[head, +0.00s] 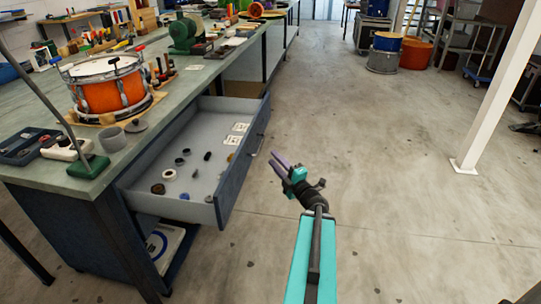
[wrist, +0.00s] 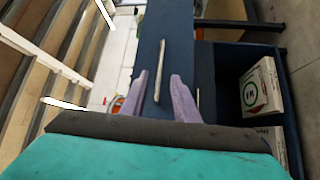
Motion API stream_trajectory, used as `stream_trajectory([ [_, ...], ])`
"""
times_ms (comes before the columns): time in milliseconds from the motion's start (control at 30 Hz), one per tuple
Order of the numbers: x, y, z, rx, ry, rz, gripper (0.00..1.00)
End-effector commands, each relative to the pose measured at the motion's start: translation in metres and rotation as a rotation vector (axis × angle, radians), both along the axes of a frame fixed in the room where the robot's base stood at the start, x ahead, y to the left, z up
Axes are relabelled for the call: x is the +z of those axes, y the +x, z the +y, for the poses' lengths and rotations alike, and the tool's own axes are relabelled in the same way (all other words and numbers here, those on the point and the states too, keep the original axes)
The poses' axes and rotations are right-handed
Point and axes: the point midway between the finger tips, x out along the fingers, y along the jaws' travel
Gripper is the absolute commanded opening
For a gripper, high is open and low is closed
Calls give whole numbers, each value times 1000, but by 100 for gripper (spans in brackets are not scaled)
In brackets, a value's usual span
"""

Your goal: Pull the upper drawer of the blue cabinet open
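The blue cabinet (head: 110,235) stands under the bench at the left of the head view. Its upper drawer (head: 229,190) is pulled well out, and its grey inside with several small parts shows from above. The drawer's bar handle (head: 259,143) is on the front face; it also shows in the wrist view (wrist: 161,70). My gripper (head: 278,160) is just off the drawer front, to the right of the handle in the head view, with a small gap. In the wrist view my gripper's purple fingers (wrist: 160,85) are apart, with nothing clamped; the handle appears between and beyond them.
Below the drawer, a white box (head: 160,247) with a round logo sits in a blue compartment. On the bench are an orange drum (head: 105,92), a green-based lamp (head: 88,166) and tools. The floor (head: 350,120) right of the drawer is clear up to a white post (head: 497,90).

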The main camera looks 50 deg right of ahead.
Motion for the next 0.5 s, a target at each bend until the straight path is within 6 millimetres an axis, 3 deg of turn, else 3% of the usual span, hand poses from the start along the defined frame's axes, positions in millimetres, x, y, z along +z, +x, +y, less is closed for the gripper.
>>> stream_trajectory([
  [133, 0, -26, 7, -3, 2, 0, 28],
  [500, -3, -42, 10, -1, 1, 1, 28],
])
